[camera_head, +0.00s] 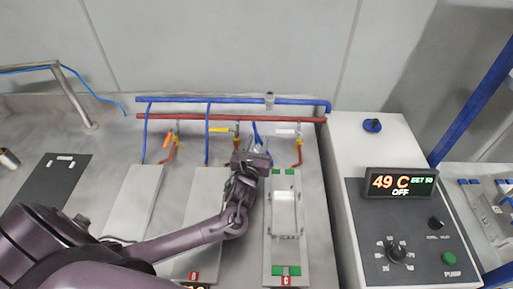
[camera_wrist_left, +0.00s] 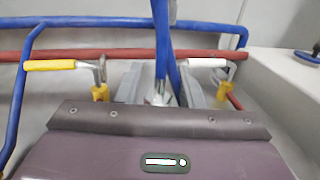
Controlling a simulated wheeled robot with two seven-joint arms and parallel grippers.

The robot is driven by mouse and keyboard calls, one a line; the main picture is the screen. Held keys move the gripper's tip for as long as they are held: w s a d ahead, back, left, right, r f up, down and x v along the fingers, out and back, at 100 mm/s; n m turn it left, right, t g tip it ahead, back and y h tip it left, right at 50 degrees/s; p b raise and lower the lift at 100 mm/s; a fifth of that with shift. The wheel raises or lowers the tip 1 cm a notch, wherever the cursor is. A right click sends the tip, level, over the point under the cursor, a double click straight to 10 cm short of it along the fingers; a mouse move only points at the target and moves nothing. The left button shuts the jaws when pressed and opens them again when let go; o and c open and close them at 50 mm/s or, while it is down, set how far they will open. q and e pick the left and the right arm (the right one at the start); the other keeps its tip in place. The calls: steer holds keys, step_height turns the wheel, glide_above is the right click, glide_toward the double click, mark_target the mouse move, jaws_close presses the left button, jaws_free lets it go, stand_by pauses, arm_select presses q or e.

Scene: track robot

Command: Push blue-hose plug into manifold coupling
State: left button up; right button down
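My left gripper (camera_head: 258,150) is above the back end of the rightmost plate, just in front of the red pipe. In the left wrist view its two grey fingers (camera_wrist_left: 160,88) stand apart, one on each side of a silvery plug (camera_wrist_left: 158,98). A thick blue hose (camera_wrist_left: 161,45) runs up from this plug across the pipes; some blue also shows in the head view (camera_head: 256,131). Small gaps seem to show beside the plug. The blue manifold pipe (camera_head: 180,99) runs along the back wall. The coupling cannot be made out, and the plug's tip is hidden. My right gripper is not in view.
A red pipe (camera_head: 190,117) runs below the blue one. A plate (camera_head: 285,255) with green corners lies in front. A pump console (camera_head: 392,230) stands right.

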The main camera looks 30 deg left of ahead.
arm_select(q)
steer(key=shift+w+a, duration=0.15)
steer(key=shift+w, duration=0.5)
jaws_close()
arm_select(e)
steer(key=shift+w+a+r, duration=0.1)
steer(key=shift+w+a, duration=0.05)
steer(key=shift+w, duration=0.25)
